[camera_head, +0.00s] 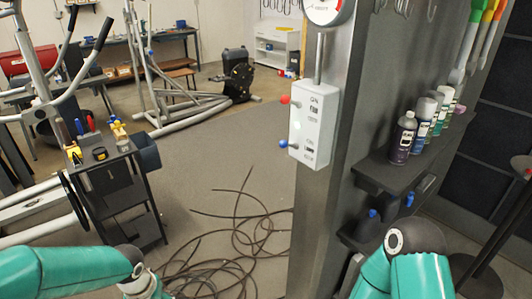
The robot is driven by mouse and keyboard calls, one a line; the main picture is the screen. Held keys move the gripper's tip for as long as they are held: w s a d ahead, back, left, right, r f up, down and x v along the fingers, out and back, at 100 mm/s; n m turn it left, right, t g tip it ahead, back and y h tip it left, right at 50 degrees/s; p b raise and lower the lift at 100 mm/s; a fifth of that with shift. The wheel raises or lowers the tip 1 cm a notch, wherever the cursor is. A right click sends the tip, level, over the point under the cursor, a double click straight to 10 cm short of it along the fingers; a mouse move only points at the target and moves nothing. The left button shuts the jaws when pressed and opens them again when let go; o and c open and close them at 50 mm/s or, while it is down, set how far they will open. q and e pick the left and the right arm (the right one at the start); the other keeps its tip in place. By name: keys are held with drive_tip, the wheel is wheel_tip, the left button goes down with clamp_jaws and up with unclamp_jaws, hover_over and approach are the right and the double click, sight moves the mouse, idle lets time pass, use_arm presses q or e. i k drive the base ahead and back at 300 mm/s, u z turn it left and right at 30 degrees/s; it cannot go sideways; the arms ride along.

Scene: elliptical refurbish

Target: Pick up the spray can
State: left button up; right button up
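Several spray cans stand upright in a row on a dark wall shelf (376,170) at the right. The nearest spray can (402,140) has a purple and dark label and a grey top. Behind it stand a blue-labelled can (422,124) and further green and purple cans (444,102), partly overlapping one another. Parts of my two green arms show along the bottom edge, at the left and right. Neither gripper can be seen. Nothing touches the cans.
A grey pillar with a white control box (314,122) and a gauge (326,8) stands left of the shelf. A lower shelf holds dark bottles (368,225). Black cables (235,235) lie on the floor. A tool cart (110,165) stands at the left.

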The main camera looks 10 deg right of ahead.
sight(406, 129)
drive_tip(key=z, duration=0.3)
drive_tip(key=i, duration=0.85)
drive_tip(key=z, duration=0.6)
